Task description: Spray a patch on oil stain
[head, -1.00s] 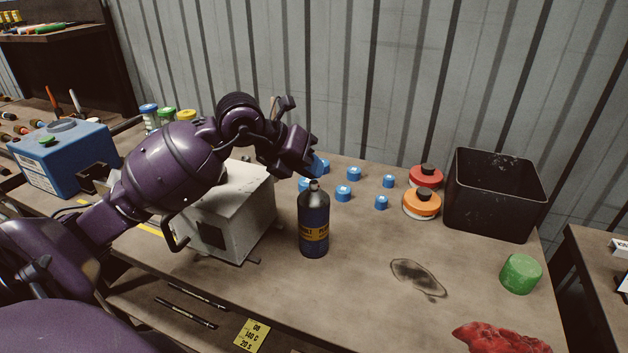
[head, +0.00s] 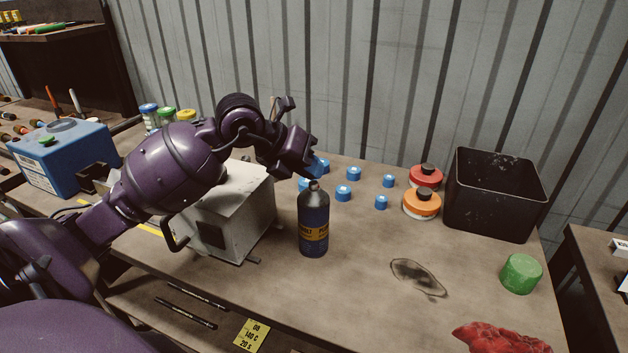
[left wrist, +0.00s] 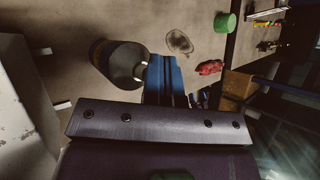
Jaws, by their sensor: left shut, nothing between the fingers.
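A dark blue bottle (head: 313,222) with a yellow label and grey top stands upright on the workbench (head: 350,255). The dark oil stain (head: 418,278) lies on the bench top to the right of the bottle. My left gripper (head: 312,172) is just above and behind the bottle's top, its blue fingers shut and empty. In the left wrist view the blue fingers (left wrist: 165,76) are closed together beside the bottle (left wrist: 122,62); I cannot tell whether they touch it. The stain (left wrist: 179,41) shows beyond them. My right gripper is not in view.
A grey-white machine (head: 228,215) stands left of the bottle. Several small blue caps, a red container (head: 425,176) and an orange one (head: 421,204) are behind. A black bin (head: 492,195), green cylinder (head: 521,274) and red rag (head: 497,338) are right. The bench around the stain is clear.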

